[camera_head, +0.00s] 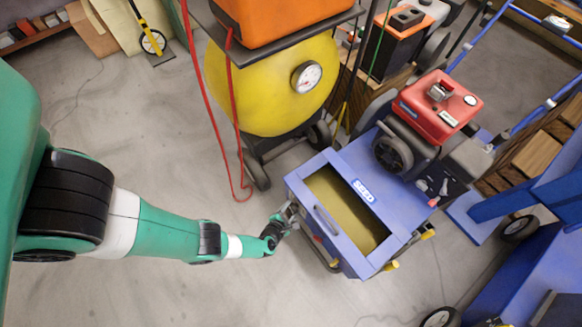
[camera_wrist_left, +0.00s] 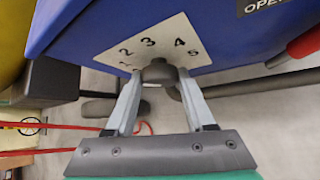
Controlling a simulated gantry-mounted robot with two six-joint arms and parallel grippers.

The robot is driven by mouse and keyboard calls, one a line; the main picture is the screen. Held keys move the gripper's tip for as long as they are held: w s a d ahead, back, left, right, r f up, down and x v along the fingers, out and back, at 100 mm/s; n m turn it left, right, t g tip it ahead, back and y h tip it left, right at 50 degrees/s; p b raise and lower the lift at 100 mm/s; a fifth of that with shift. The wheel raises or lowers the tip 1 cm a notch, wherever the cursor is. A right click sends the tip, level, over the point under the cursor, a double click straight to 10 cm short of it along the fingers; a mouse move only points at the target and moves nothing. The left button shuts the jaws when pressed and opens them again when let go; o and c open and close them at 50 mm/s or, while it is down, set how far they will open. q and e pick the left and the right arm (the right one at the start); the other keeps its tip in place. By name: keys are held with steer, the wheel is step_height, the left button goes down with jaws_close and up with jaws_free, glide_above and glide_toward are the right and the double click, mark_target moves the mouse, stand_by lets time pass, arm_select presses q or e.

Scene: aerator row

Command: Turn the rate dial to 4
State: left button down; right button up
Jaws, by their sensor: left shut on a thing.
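The blue aerator (camera_head: 372,200) with its SEED box stands right of centre in the head view. My left gripper (camera_head: 287,213) reaches its left side from the left. In the left wrist view the dark rate dial (camera_wrist_left: 159,72) sits in front of a white number plate (camera_wrist_left: 165,50) on the blue panel. The left gripper's grey fingers (camera_wrist_left: 163,88) are shut on the dial, one on each side. The figures 2, 3, 4 and 5 show above and beside the dial. I cannot make out a pointer on the dial. My right gripper is in neither view.
A yellow round tank (camera_head: 270,85) with a gauge and hanging red hoses (camera_head: 222,130) stands behind and to the left. A red engine (camera_head: 438,100) sits on the aerator. A red grip (camera_wrist_left: 304,45) is at the wrist view's right edge. The floor at front left is clear.

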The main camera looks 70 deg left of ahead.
arm_select(q)
steer(key=shift+c, duration=1.3)
jaws_free()
steer(key=shift+r, duration=0.1)
steer(key=shift+s+d+r+p, duration=0.2)
steer(key=shift+r+p, duration=0.1)
steer(key=shift+p, duration=0.15)
steer(key=p+v, duration=0.7)
steer(key=v, duration=0.3)
steer(key=shift+s+d, duration=0.25)
steer(key=shift+s, duration=0.15)
steer(key=shift+w+r, duration=0.1)
